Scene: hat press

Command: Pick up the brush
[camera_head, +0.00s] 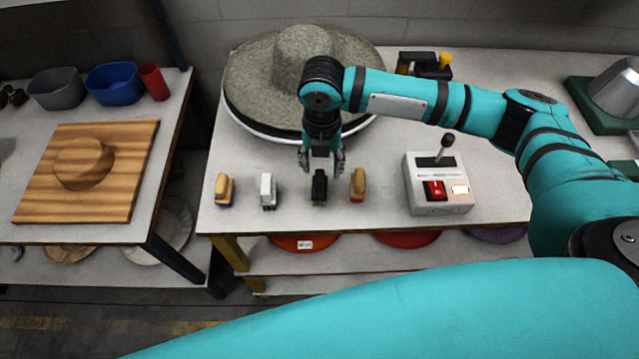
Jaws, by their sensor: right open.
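Several small brush-like blocks stand in a row near the front edge of the worktable. From left to right they are a tan one with a dark purple base (225,189), a white one (268,190), a black one (319,187) and a brown wooden one (357,184). I cannot tell which one the task means. My right gripper (322,163) points down just above and behind the black one, fingers spread, holding nothing. A gap to the black one seems to remain, but its exact size is unclear. My left gripper is out of view.
Behind my right gripper sits a large round press form with a grey-green felt hat (290,75). A control box (438,185) with a lever and red switch stands to the right. A side table (180,110) on the left holds a wooden hat block (85,165).

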